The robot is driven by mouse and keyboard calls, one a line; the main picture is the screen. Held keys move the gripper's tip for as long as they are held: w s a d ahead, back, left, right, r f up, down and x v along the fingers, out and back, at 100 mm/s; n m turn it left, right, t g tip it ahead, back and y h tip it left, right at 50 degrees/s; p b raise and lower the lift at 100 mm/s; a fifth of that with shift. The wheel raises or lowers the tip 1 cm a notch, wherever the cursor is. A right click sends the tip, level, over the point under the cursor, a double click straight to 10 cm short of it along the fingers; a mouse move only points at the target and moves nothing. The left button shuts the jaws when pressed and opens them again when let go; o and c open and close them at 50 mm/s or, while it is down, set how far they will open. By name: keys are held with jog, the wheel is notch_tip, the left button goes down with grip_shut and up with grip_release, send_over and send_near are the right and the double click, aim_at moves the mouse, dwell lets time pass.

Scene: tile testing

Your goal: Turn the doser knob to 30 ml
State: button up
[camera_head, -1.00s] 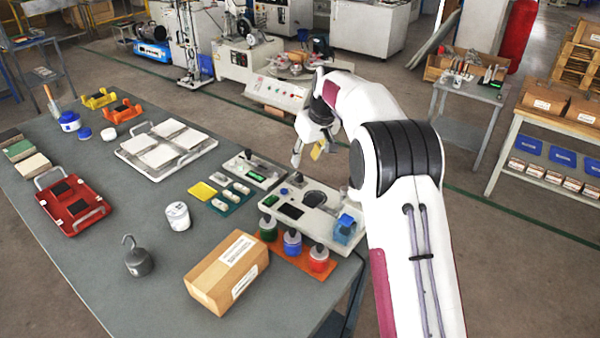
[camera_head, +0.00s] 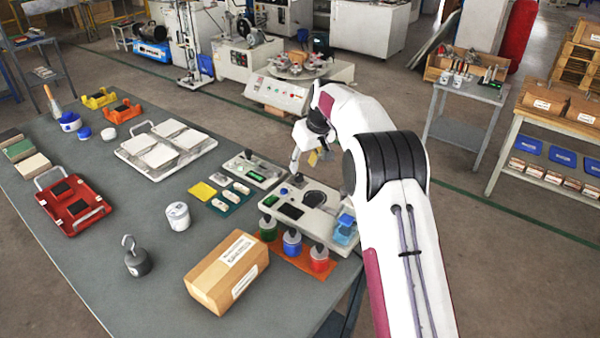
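A white bench unit (camera_head: 318,222) stands at the table's right edge, with a dark panel, a round dark recess and a blue-and-clear container (camera_head: 345,230). A small dark knob (camera_head: 298,179) sits at its upper left. A smaller white unit (camera_head: 254,169) with a green display and a dark knob (camera_head: 248,155) stands to its left. I cannot tell which is the doser, and no scale marks are legible. My gripper (camera_head: 304,160) hangs close above the larger unit's knob, pointing down. Contact with the knob is not clear, and the finger opening is too small to judge.
An orange tray (camera_head: 275,252) with green, blue and red bottles stands in front of the larger unit. A cardboard box (camera_head: 226,272), a white tub (camera_head: 177,216) and a hooked grey weight (camera_head: 136,260) stand nearby. The table's front left is clear.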

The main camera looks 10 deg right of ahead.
aim_at(299, 174)
jog(key=shift+x, duration=2.9)
grip_shut()
